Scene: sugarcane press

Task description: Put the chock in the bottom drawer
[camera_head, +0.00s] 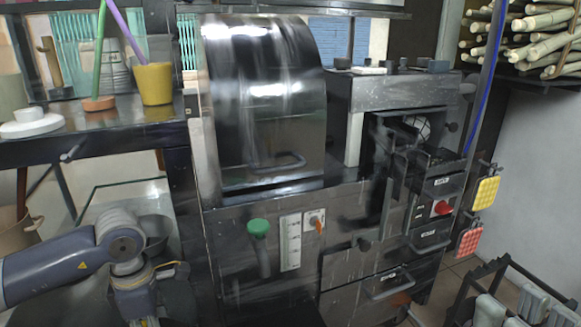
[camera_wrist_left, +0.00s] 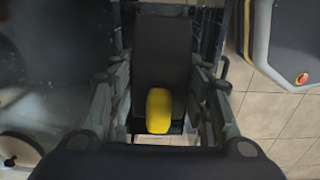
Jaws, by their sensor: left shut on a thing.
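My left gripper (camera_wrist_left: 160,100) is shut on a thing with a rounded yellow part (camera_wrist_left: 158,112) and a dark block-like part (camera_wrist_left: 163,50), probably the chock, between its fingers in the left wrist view. In the head view my left arm reaches in at the lower left; its wrist shows there, but the fingertips and the held thing are cut off by the bottom edge. The bottom drawer (camera_head: 378,290) is in the machine's lower right, well right of my left wrist. How far it is open I cannot tell. My right gripper is not in view.
The machine has a curved metal hood (camera_head: 265,110), a green knob (camera_head: 258,228) and a red knob (camera_head: 442,208). A dark bench (camera_head: 110,140) at the left holds a yellow cup (camera_head: 154,84). A black rack (camera_head: 520,282) stands at the lower right. Tiled floor shows between them.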

